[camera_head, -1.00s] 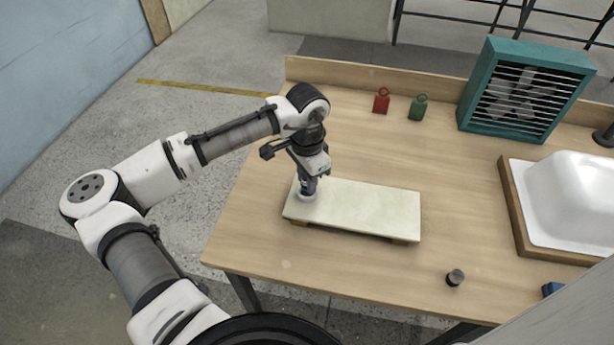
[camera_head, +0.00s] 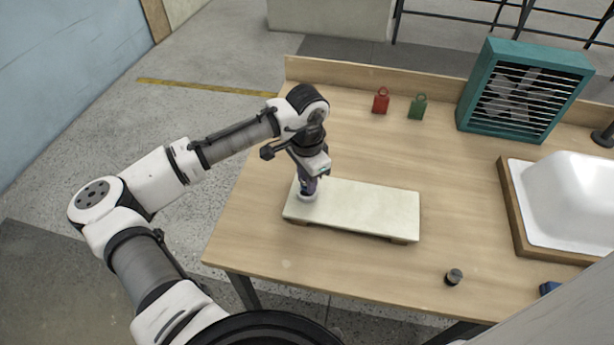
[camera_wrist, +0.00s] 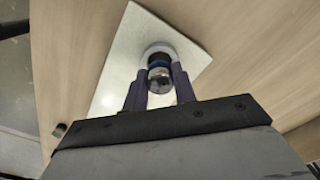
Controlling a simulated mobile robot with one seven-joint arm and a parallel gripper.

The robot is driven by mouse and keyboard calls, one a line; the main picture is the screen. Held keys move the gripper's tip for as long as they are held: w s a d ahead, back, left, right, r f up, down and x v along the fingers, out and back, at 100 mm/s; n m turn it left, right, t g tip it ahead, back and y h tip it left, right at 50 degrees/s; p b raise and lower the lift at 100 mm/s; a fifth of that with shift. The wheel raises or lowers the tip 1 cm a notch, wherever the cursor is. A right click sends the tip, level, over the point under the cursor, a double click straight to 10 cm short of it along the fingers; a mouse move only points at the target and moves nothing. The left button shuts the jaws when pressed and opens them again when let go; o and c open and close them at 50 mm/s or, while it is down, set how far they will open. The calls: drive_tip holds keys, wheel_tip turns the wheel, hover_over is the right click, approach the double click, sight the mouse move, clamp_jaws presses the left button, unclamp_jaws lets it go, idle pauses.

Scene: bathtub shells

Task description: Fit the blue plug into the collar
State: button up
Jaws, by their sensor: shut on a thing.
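The blue plug (camera_wrist: 158,62) shows in the wrist view as a blue band with a grey, rounded top, between the two purple fingers of my gripper (camera_wrist: 160,83). My gripper is shut on it. The white ring-shaped collar (camera_wrist: 160,47) surrounds the plug's lower end on the pale board. Whether the plug is seated in the collar or just above it, I cannot tell. In the head view, my gripper (camera_head: 307,187) points down at the left end of the board, and the collar (camera_head: 307,197) shows under the fingertips. The plug is mostly hidden there.
The pale board (camera_head: 365,208) lies on the wooden table (camera_head: 300,265). A small dark cylinder (camera_head: 454,277) stands at front right. Red (camera_head: 381,102) and green (camera_head: 417,107) tags, a teal fan box (camera_head: 525,90) and a white tub shell (camera_head: 575,200) stand farther off. The table around the board is clear.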

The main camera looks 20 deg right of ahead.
drive_tip(key=shift+f+b, duration=0.55)
drive_tip(key=shift+f, duration=0.4)
drive_tip(key=o, duration=1)
drive_tip(key=shift+r, duration=0.1)
wheel_tip(320, 180, up, 14)
drive_tip(key=shift+f+b, duration=0.1)
drive_tip(key=shift+b, duration=1.05)
